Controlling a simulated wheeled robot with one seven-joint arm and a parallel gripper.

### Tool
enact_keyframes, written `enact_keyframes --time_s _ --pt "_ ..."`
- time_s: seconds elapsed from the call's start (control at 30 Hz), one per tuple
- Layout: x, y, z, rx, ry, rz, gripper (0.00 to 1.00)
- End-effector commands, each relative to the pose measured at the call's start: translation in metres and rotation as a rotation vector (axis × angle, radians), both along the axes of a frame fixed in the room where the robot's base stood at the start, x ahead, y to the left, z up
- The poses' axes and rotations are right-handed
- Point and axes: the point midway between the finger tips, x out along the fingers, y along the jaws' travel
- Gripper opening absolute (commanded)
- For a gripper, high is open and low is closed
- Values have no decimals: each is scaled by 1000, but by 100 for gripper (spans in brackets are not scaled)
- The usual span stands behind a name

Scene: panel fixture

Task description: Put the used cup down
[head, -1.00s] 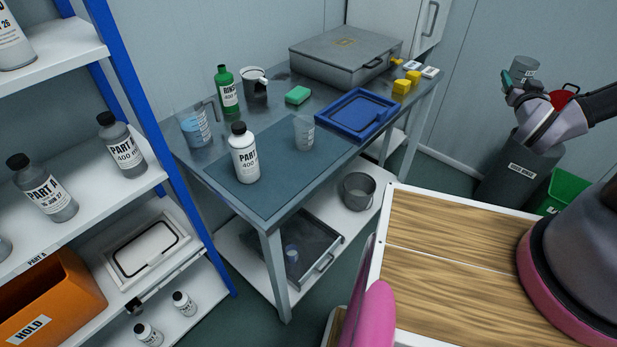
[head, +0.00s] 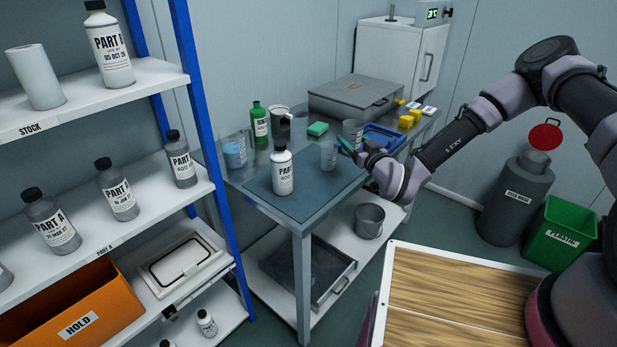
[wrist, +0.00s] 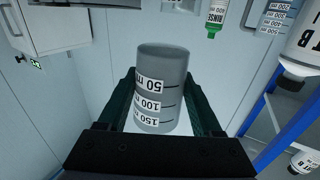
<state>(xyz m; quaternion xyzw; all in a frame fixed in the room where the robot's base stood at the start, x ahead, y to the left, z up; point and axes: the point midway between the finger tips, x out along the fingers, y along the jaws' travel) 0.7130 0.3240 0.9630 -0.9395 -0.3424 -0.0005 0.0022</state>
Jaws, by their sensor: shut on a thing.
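My gripper (head: 354,149) is shut on the used cup (head: 352,132), a grey graduated cup. In the wrist view the cup (wrist: 160,88) stands between the two dark green fingers, its 50, 100 and 150 marks showing. A second clear cup (head: 328,156) stands on the blue-grey mat (head: 262,188), left of my gripper.
A grey case (head: 350,93) and yellow blocks (head: 407,121) are behind. The mat's front is clear.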

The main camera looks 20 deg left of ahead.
Motion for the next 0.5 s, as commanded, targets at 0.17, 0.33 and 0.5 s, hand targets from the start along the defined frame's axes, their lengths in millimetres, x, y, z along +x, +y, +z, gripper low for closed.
enact_keyframes --time_s 0.17,0.33,0.5 --pt "-39 64 -13 -5 -1 114 5" --pt "-55 86 -21 -9 -3 155 5" --pt "-57 88 -51 -11 0 158 5"
